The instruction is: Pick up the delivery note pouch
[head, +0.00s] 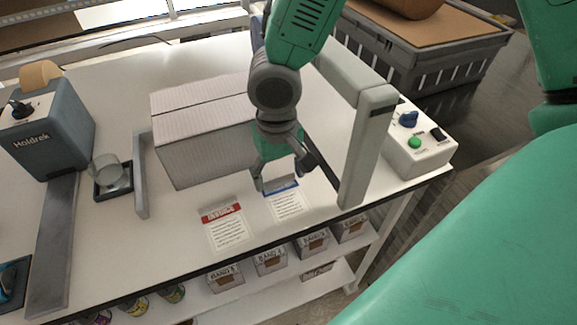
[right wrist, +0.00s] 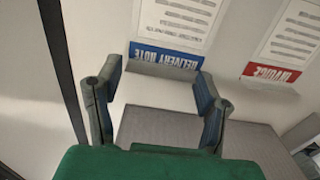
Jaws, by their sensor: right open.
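The delivery note pouch (head: 286,205) is a flat white sheet with a blue header band, lying on the white table in front of the cardboard box. In the right wrist view the pouch (right wrist: 180,20) shows its "DELIVERY NOTE" band right at my fingertips. My right gripper (head: 284,182) is open, with its fingers pointing down over the band end of the pouch. In the right wrist view the gripper (right wrist: 158,72) has its two fingers spread and nothing held between them. I cannot tell whether the fingertips touch the pouch. My left gripper is not in view.
The invoice pouch (head: 226,226) with a red band lies just left. The cardboard box (head: 205,150) stands behind. A grey upright frame (head: 366,150) and a control box (head: 418,145) stand right. Labelled bins (head: 270,261) sit on the shelf below the table edge.

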